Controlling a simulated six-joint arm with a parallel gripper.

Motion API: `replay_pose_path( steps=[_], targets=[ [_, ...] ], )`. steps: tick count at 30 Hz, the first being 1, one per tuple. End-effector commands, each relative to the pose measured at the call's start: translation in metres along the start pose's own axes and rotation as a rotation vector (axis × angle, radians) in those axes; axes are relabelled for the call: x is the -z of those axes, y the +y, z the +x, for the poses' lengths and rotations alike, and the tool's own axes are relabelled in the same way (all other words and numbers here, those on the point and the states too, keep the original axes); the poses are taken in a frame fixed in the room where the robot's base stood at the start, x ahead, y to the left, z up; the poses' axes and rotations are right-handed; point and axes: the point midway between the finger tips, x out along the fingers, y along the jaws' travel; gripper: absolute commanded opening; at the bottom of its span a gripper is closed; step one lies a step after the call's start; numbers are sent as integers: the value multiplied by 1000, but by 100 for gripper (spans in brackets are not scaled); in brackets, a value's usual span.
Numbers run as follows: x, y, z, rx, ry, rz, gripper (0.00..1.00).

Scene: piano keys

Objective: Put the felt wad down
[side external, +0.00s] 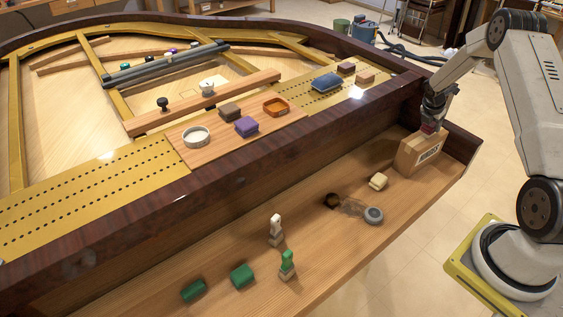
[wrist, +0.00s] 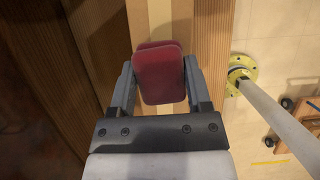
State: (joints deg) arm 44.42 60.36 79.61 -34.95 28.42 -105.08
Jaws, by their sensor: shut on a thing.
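In the side view only a small dark red part of the wad shows, at the box's top. I cannot tell whether the wad touches the box.
The dark wooden rail (side external: 270,150) stands behind. Shelf between jar and green blocks is partly clear.

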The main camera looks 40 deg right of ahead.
Motion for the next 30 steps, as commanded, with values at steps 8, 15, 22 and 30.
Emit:
replay_pose_path(
  steps=[8, 15, 22, 30],
  targets=[
    [8, 0, 18, 0, 0, 0, 9],
    [7, 0, 18, -1, 0, 0, 9],
    [8, 0, 20, -1, -1, 1, 88],
    [8, 0, 20, -1, -1, 0, 98]
  ],
)
